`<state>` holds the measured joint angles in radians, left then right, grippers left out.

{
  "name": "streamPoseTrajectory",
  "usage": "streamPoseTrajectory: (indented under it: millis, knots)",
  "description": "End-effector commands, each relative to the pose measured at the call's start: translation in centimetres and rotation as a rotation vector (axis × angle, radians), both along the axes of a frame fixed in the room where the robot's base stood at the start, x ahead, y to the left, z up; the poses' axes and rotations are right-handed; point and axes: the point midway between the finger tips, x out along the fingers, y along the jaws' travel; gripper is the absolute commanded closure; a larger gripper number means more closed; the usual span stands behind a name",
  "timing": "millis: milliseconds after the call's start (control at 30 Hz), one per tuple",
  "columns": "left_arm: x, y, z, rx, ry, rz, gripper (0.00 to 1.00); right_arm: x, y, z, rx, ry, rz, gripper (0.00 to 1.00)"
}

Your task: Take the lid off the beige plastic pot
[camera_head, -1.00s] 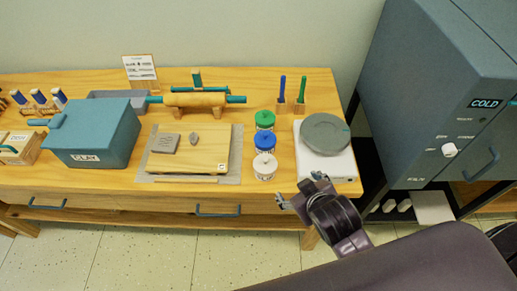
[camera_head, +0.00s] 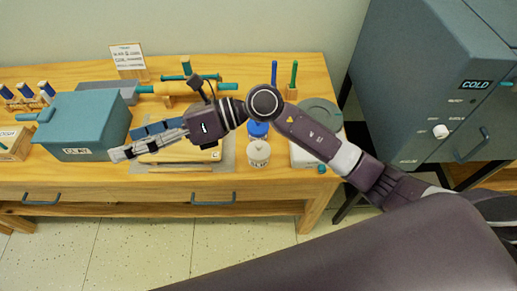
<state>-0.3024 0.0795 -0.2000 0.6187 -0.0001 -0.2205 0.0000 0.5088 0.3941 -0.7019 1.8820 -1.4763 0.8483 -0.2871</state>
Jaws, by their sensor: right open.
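The beige pot (camera_head: 259,160) stands upright on the wooden table, nearest the front edge in a row of small pots. Its pale lid (camera_head: 258,148) sits on top. My right arm reaches over the table from the right, passing just behind and above this pot. My right gripper (camera_head: 125,143) is open, with its fingers pointing left over the wooden board. It is well to the left of the pot and not touching it. I see nothing between its fingers. My left gripper is out of view.
The blue-lidded pot (camera_head: 258,130) is right behind the beige one, partly covered by my arm; the green-lidded pot is hidden. A teal box (camera_head: 88,122) stands left of my gripper. A grey kiln (camera_head: 425,85) stands farther right.

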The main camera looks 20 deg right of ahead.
Motion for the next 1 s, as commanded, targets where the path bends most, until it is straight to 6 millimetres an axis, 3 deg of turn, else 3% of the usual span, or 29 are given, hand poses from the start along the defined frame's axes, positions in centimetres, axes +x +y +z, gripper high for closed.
streamPoseTrajectory:
  millis: [133, 233, 333, 400, 500, 667, 1000]
  knots:
    - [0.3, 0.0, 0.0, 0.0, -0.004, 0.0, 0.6, 0.9, -4.0, -8.4, -0.445, -0.168, 0.147, 0.26]
    - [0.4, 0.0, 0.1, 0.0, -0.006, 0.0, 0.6, 2.8, -9.7, -12.9, -0.754, -0.23, 0.219, 0.26]
    - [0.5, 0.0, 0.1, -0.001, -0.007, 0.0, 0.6, 4.8, -16.2, -15.2, -1.031, -0.25, 0.263, 0.26]
    - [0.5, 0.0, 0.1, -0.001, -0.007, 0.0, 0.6, 6.0, -20.2, -15.7, -1.187, -0.246, 0.281, 0.26]
    - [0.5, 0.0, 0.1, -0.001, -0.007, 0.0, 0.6, 7.0, -24.7, -15.6, -1.347, -0.225, 0.29, 0.26]
    - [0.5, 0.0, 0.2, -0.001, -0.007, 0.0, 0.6, 7.5, -27.5, -15.5, -1.45, -0.201, 0.296, 0.26]
    - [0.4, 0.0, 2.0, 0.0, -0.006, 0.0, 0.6, 7.1, -27.4, -19.0, -1.45, -0.198, 0.3, 0.26]
